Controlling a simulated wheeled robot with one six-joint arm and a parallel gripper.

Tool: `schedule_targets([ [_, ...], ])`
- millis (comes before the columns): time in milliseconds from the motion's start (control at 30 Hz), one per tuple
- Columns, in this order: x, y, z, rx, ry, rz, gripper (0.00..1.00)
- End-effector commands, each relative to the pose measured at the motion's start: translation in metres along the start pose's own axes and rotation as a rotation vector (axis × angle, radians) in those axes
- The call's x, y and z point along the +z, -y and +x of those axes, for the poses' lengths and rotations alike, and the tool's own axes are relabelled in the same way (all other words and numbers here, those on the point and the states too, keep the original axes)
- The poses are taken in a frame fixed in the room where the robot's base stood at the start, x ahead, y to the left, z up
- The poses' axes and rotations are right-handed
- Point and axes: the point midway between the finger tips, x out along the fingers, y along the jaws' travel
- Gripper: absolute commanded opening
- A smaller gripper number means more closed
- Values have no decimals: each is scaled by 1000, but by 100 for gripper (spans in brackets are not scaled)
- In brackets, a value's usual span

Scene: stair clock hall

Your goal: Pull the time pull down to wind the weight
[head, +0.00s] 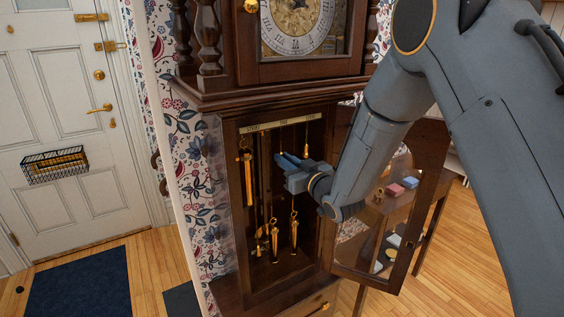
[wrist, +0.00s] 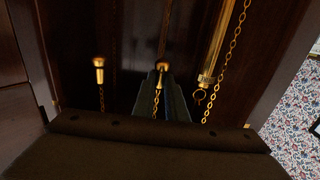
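The tall dark wooden clock stands with its trunk door open, and a brass label plate (head: 280,122) runs across the top inside. My gripper (head: 286,160) reaches into the case just below the plate, at the middle chain. In the wrist view the time pull (wrist: 161,66), a small brass knob on a chain, sits at the tips of my gripper (wrist: 161,74). The fingers are close together and look shut on it, though the dark fingers make the contact hard to see. Another brass pull (head: 305,154) hangs free to the right; it also shows in the wrist view (wrist: 98,63).
A brass weight (head: 249,178) hangs high at the left of the case, and two others (head: 274,241) (head: 294,233) hang low. The open glazed door (head: 424,185) stands right of my arm. A side table with small coloured blocks (head: 394,189) is behind it.

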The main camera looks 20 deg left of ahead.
Motion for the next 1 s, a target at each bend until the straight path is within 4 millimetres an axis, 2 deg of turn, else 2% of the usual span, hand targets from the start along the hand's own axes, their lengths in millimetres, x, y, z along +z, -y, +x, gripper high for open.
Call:
schedule_targets([
  [367, 5, -1, 0, 1, 1, 0, 0],
  [1000, 49, -1, -1, 2, 9, 0, 0],
])
